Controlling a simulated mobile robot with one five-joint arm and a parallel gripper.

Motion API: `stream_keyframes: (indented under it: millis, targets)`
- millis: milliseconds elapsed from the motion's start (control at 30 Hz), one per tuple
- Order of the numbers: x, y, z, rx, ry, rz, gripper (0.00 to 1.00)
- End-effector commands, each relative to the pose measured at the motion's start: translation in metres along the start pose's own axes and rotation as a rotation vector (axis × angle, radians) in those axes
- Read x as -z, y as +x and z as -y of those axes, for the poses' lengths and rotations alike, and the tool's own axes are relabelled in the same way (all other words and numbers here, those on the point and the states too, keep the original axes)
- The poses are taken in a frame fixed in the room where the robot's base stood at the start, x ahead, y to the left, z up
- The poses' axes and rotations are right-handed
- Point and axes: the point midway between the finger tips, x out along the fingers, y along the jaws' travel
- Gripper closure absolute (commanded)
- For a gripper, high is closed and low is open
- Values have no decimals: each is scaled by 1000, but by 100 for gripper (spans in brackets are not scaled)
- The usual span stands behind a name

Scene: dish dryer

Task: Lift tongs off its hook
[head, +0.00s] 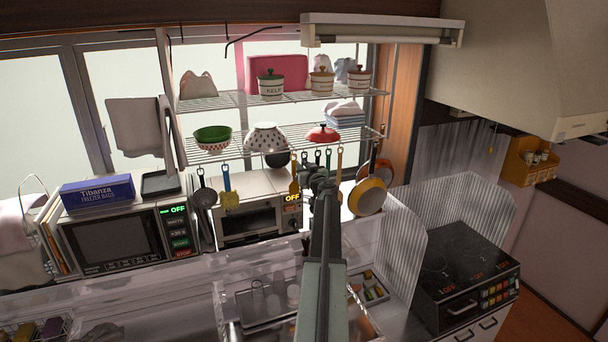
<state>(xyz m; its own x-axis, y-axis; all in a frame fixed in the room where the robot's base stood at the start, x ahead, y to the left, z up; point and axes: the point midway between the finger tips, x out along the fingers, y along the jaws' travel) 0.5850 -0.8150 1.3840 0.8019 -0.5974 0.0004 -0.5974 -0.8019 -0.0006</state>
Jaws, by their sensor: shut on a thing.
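My gripper (318,178) is at the row of utensils hanging under the lower wire shelf, in front of and right of the toaster oven. It is shut on a utensil there, taken to be the tongs. My own arm and gripper hide most of it, so its shape and its contact with the hook cannot be made out. Several green and dark hooks or handle tops show just above the gripper. A yellow-orange utensil (294,187) hangs close on its left, and a light wooden handle (340,162) hangs close on its right.
A strainer (204,198) and a blue-handled yellow spatula (230,199) hang further left. Yellow and red pans (368,197) hang to the right. The lower wire shelf (225,152) carries bowls above. A toaster oven (248,222) stands behind, and a clear dish dryer (195,290) lies below my arm.

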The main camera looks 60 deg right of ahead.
Motion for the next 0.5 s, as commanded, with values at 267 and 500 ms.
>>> stream_keyframes:
  millis: [267, 500]
  targets:
    - [9, 0, 1, 1, -1, 0, 100]
    - [43, 0, 1, 2, -1, 0, 100]
